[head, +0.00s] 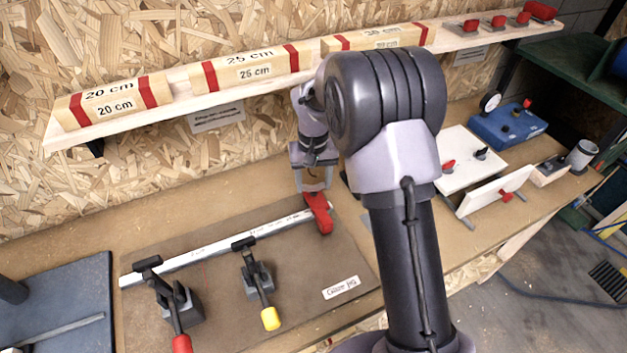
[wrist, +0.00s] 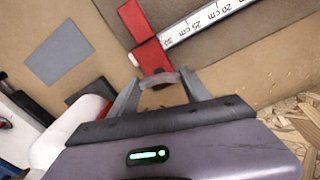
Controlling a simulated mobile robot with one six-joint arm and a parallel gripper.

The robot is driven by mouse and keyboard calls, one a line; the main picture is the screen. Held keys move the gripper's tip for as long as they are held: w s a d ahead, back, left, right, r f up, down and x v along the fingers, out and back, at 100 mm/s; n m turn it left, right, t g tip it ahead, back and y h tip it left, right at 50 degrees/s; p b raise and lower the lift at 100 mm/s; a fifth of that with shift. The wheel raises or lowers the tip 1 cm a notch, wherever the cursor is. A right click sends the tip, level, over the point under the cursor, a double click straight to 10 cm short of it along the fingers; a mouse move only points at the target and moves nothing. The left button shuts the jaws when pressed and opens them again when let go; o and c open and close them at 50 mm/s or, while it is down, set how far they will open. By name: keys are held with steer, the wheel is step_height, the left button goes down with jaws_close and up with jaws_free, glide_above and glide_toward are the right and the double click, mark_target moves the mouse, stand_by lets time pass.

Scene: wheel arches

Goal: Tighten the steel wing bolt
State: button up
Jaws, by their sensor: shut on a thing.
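A red stop block (head: 319,213) sits at the right end of the white ruler bar (head: 215,246) on the brown jig board. In the wrist view the red stop (wrist: 140,36) lies near the high end of the ruler's scale (wrist: 205,28). A pale grey curved piece at the stop's end looks like the steel wing bolt (wrist: 158,80). My gripper (head: 315,188) reaches down at the stop's far end. In the wrist view its fingers (wrist: 160,88) stand on both sides of the wing bolt, shut on it. The bolt's shank is hidden.
Two toggle clamps, one red-handled (head: 181,341) and one yellow-tipped (head: 270,317), stand in front of the ruler. A shelf (head: 180,108) with length blocks runs behind. White panels (head: 468,160) and a blue box (head: 508,126) stand at right.

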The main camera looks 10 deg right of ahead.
steer(key=m, duration=0.3)
steer(key=shift+m, duration=0.3)
steer(key=m, duration=0.3)
steer(key=shift+w+m, duration=0.1)
steer(key=shift+m, duration=0.2)
steer(key=m+b, duration=0.1)
steer(key=m, duration=0.2)
steer(key=shift+m, duration=0.3)
steer(key=shift+o, duration=0.2)
steer(key=shift+r+m, duration=0.1)
steer(key=shift+m, duration=1.4)
steer(key=shift+b, duration=0.3)
steer(key=shift+c, duration=0.2)
steer(key=o, duration=1.4)
